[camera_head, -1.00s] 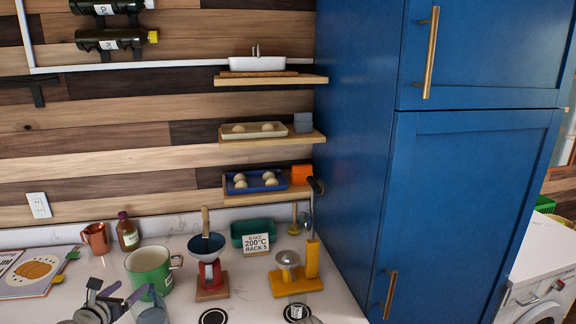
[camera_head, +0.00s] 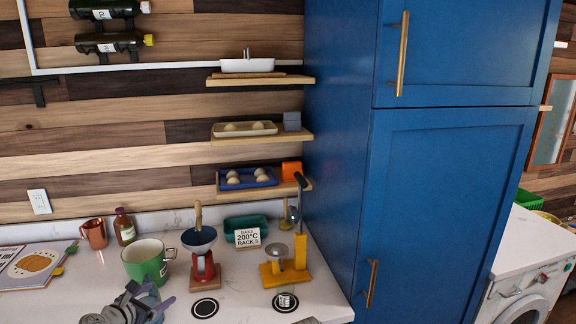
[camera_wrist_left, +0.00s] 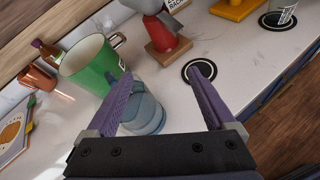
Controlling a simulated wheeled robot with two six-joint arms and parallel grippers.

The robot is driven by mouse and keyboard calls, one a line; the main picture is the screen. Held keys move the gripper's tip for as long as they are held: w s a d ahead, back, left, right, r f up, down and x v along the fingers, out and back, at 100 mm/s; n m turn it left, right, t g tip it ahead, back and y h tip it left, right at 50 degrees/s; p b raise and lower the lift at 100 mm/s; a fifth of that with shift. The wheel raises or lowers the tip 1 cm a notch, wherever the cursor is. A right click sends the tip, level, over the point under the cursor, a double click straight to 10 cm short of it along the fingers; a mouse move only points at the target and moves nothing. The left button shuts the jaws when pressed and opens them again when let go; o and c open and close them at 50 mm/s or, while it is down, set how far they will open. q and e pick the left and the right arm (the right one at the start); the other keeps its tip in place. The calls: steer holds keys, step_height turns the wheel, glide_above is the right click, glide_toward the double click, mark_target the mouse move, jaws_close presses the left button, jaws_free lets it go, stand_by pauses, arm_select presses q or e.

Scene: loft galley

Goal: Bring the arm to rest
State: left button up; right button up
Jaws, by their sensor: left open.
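My left gripper (camera_head: 150,300) is low at the front left of the counter in the head view, its jaws apart. In the left wrist view its two purple fingers (camera_wrist_left: 162,95) are spread wide with nothing clamped between them. A pale blue see-through vessel (camera_wrist_left: 145,112) stands on the counter beyond and below the fingers. In the head view the gripper partly hides this vessel. I cannot tell whether a finger touches it. My right gripper is not in view.
A green mug (camera_head: 147,262) stands close behind the gripper. A red stand with a bowl (camera_head: 203,265) and a yellow stand (camera_head: 285,272) are to the right, with black round marks (camera_head: 205,308) in front. A tall blue cabinet (camera_head: 440,190) bounds the right side.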

arm_select(q)
steer(key=s+d+f+m+g+h, duration=0.1)
steer(key=s+d+f+m+g, duration=0.15)
steer(key=d+m, duration=0.4)
steer(key=s+d+f+m+g, duration=0.1)
steer(key=d+f+m+g, duration=0.3)
steer(key=d, duration=0.4)
steer(key=s+d+f+m+g+h, duration=0.1)
steer(key=s+d+f+m, duration=0.15)
steer(key=d+m, duration=0.45)
steer(key=s+d+f+m+g+y, duration=0.4)
steer(key=s+d+m+g+y, duration=0.2)
steer(key=s+m, duration=0.6)
steer(key=shift+s+d+m, duration=0.25)
steer(key=shift+d+m, duration=0.95)
steer(key=shift+m, duration=1.25)
